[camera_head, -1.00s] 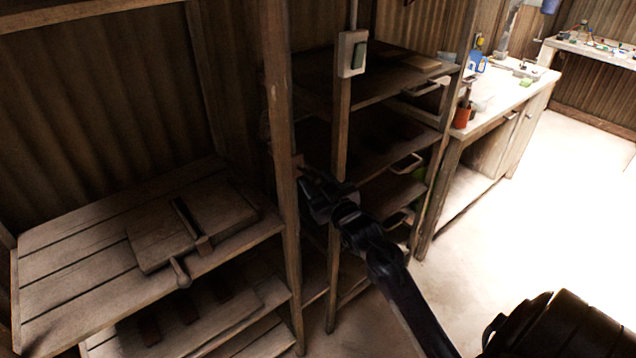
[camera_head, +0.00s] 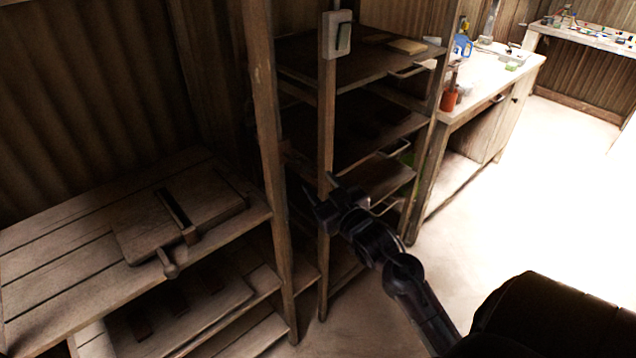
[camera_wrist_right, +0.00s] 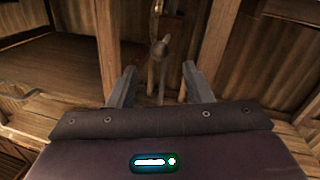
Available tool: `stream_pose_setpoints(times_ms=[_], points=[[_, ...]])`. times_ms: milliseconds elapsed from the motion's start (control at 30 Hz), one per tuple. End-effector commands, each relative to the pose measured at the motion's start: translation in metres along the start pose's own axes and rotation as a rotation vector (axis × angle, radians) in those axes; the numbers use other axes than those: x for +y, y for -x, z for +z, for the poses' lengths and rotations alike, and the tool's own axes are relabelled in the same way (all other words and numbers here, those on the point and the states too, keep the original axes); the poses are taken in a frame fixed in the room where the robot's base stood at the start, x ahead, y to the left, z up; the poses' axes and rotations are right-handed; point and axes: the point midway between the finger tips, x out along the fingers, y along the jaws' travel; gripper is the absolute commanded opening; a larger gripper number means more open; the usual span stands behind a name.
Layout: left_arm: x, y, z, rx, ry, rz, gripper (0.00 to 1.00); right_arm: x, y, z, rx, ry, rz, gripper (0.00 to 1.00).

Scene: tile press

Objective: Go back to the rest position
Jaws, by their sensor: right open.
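My right gripper (camera_head: 322,200) is in front of the dark shelf rack, beside its wooden post, in the head view. Its two fingers stand apart in the right wrist view (camera_wrist_right: 152,88), with nothing held between them. Beyond the fingers, wooden posts and a light rod-like part show, apart from the gripper. The tile press (camera_head: 180,222), a wooden block with a slot and a handle, sits on the plank bench (camera_head: 60,262) at the left. My left gripper is not in view.
The shelf rack (camera_head: 375,125) with several shelves and handles stands close by my right gripper. A switch box (camera_head: 338,35) hangs on its post. A worktable (camera_head: 500,85) holds an orange pot (camera_head: 449,101) and a blue item (camera_head: 463,45). The floor at right is clear.

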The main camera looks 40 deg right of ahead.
Motion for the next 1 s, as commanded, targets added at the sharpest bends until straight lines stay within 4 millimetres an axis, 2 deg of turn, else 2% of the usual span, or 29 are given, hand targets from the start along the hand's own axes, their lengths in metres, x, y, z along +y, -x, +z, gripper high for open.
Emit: stream_pose_setpoints(times_ms=[433, 567, 667, 767, 800, 867, 900, 1000], points=[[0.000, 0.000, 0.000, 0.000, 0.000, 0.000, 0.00, 0.000, 0.000, 0.001, -0.002, -0.001, 0.000, 0.45], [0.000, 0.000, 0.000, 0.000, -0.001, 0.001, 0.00, -0.006, -0.002, 0.024, -0.045, -0.012, -0.007, 0.45], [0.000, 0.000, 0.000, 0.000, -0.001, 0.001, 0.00, -0.020, -0.001, 0.074, -0.136, -0.032, -0.024, 0.45], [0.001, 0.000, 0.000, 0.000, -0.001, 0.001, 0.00, -0.043, 0.007, 0.142, -0.266, -0.056, -0.049, 0.45], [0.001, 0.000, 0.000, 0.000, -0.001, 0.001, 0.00, -0.054, 0.013, 0.171, -0.322, -0.064, -0.061, 0.45], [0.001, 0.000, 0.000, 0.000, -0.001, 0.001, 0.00, -0.070, 0.026, 0.213, -0.406, -0.073, -0.080, 0.45], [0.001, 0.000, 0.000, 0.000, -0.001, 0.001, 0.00, -0.081, 0.036, 0.240, -0.460, -0.076, -0.094, 0.45], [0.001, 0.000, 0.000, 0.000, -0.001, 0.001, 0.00, -0.109, 0.069, 0.304, -0.597, -0.079, -0.129, 0.45]])
